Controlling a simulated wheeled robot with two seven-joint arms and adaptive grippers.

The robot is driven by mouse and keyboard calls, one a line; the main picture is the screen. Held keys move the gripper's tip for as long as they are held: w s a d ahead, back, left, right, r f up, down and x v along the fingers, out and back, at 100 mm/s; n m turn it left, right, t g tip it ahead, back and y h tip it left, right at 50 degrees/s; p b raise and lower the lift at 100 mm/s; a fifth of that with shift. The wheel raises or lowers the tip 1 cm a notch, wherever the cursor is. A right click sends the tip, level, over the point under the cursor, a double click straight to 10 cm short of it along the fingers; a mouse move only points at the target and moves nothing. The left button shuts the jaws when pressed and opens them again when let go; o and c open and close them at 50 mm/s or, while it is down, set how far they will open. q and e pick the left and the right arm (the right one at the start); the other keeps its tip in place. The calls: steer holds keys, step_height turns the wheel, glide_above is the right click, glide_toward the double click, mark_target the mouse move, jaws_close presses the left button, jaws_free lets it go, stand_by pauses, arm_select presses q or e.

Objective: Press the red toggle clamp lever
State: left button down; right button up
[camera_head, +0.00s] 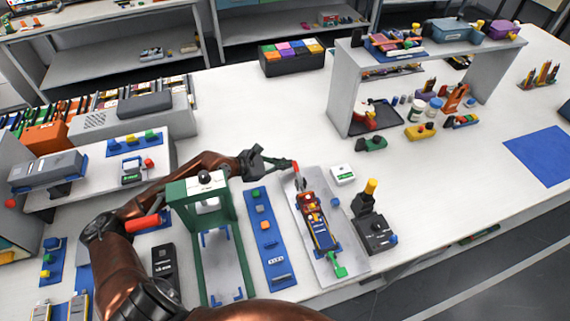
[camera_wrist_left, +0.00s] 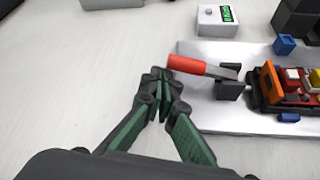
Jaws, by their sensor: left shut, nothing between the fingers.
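The red toggle clamp lever (camera_head: 295,167) stands at the far end of a grey plate (camera_head: 333,270). In the left wrist view the red lever (camera_wrist_left: 187,65) points left from its metal arm, over the edge of the plate. My left gripper (camera_head: 288,163) is shut and empty, with its fingertips close beside the lever's red end. In the left wrist view the fingertips (camera_wrist_left: 160,75) are just left of the red tip; whether they touch it I cannot tell. My right gripper is not in view.
A green press frame (camera_head: 178,190) and a blue strip with buttons (camera_head: 274,265) stand left of the plate. A small white box (camera_head: 343,175) and a black device with a yellow knob (camera_head: 375,232) stand right of it. A grey shelf (camera_head: 344,95) is behind.

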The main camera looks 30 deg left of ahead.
arm_select(q)
steer(key=shift+r, duration=0.15)
step_height(320, 180, up, 10)
stand_by(0.4)
